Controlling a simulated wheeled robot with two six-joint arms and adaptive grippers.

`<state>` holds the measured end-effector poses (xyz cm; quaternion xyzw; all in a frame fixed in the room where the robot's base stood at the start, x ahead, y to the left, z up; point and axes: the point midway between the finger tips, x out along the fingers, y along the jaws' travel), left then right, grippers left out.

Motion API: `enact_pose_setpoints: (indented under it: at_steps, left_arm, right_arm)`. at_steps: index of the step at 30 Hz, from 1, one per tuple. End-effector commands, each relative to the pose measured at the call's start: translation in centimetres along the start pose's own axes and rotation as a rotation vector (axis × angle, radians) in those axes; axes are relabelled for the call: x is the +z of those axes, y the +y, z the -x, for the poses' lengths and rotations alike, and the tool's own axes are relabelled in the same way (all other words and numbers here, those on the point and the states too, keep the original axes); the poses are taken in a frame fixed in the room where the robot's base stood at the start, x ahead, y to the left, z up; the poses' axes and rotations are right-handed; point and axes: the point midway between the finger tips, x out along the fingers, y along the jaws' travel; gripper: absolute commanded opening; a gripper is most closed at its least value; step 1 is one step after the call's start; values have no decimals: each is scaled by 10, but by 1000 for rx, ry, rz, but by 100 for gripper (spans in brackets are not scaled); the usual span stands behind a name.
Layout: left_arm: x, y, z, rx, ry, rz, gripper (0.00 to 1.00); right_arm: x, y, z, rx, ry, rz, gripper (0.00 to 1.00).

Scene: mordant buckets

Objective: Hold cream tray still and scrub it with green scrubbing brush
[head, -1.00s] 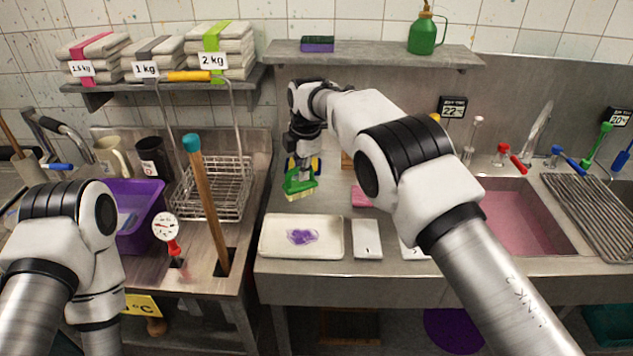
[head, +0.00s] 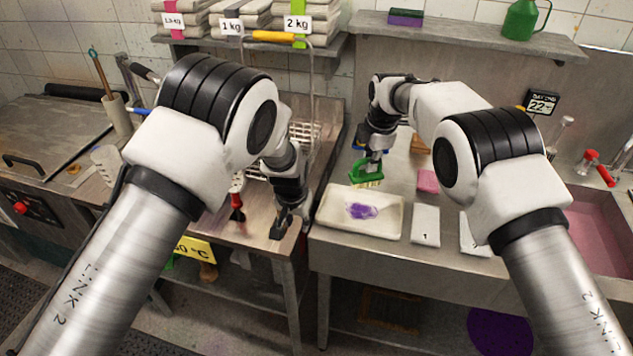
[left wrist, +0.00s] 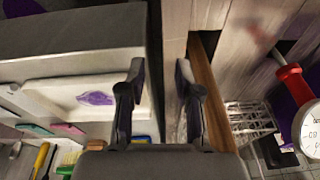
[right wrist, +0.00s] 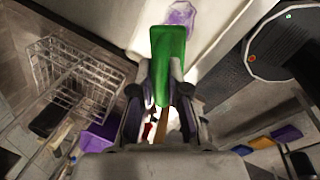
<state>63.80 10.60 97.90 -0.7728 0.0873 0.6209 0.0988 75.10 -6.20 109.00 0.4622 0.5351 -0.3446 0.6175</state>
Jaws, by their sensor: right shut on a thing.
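The cream tray (head: 335,216) lies flat near the front edge of the right-hand counter, with a purple stain (head: 361,211) in its middle. My right gripper (head: 374,152) is shut on the green scrubbing brush (head: 364,174) and holds it, bristles down, at the tray's back edge; whether it touches is unclear. The brush also shows in the right wrist view (right wrist: 167,58). My left gripper (head: 289,228) is open and empty, pointing down left of the tray. In the left wrist view its fingers (left wrist: 158,78) stand apart, with the tray (left wrist: 50,88) to their left.
Labelled white cards (head: 425,226) lie right of the tray, and a pink block (head: 428,181) behind them. A gap separates the two counters. A wire basket (left wrist: 250,118) and a red-handled thermometer (left wrist: 292,82) are near my left gripper. A pink-filled sink (head: 598,235) is at right.

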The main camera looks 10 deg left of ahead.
Motion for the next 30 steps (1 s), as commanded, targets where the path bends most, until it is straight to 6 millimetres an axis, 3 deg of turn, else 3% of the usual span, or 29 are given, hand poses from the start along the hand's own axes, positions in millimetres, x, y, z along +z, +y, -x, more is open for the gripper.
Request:
enact_pose_setpoints:
  at_steps: [1,3,6,10,14,24,30]
  left_arm:
    - [-27,5,13,1,55,22,33]
    - [-56,10,29,6,112,54,33]
    - [-80,16,45,12,160,83,33]
    - [-90,18,47,16,180,96,33]
    - [-92,18,30,17,179,96,33]
    - [-105,18,-45,17,180,97,33]
    - [-110,19,-66,16,180,95,33]
  right_arm:
    - [0,0,0,0,0,0,0]
    - [0,0,0,0,0,0,0]
    - [0,0,0,0,0,0,0]
    - [0,0,0,0,0,0,0]
    - [0,0,0,0,0,0,0]
    - [0,0,0,0,0,0,0]
    - [0,0,0,0,0,0,0]
